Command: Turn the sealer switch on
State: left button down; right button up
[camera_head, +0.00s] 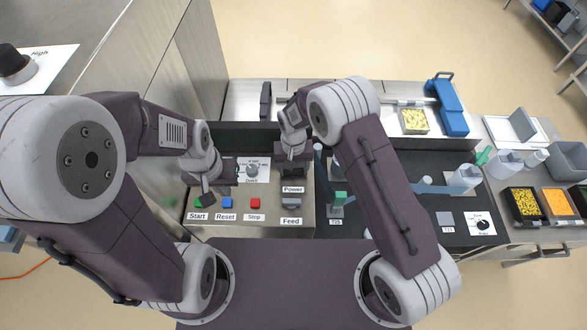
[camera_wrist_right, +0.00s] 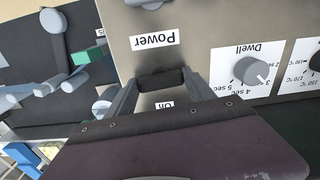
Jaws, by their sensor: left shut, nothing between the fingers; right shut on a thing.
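The black power switch (camera_wrist_right: 160,80) sits on the grey sealer panel (camera_wrist_right: 190,40), between a "Power" label (camera_wrist_right: 155,40) and an "On" label in the right wrist view. My right gripper (camera_wrist_right: 158,88) has one finger on each side of the switch and is shut on it. In the head view my right gripper (camera_head: 293,163) is over the panel just behind the "Power" label (camera_head: 293,189), and the arm partly hides the switch. My left gripper (camera_head: 208,198) is shut and empty, low over the panel's left side near the green start button (camera_head: 201,202).
A blue reset button (camera_head: 227,202), a red stop button (camera_head: 255,203) and a feed switch (camera_head: 291,201) line the panel front. The dwell dial (camera_head: 252,170) is behind them. Right of the panel are a dark conveyor surface (camera_head: 400,222) and several food bins (camera_head: 525,206).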

jog(key=n+b, duration=0.1)
jog(key=n, duration=0.3)
jog(key=shift+w, duration=0.15)
jog(key=n+b, duration=0.1)
jog(key=n, duration=0.3)
jog(key=shift+n, duration=0.3)
jog(key=n, duration=0.4)
jog(key=shift+w+r+n+b, duration=0.1)
jog(key=shift+n+b, duration=0.2)
jog(key=shift+b, duration=0.05)
jog(key=shift+n, duration=1.8)
jog(key=o, duration=1.3)
jog(key=shift+c, duration=0.2)
jog(key=shift+o, duration=0.6)
jog(key=shift+a, duration=0.15)
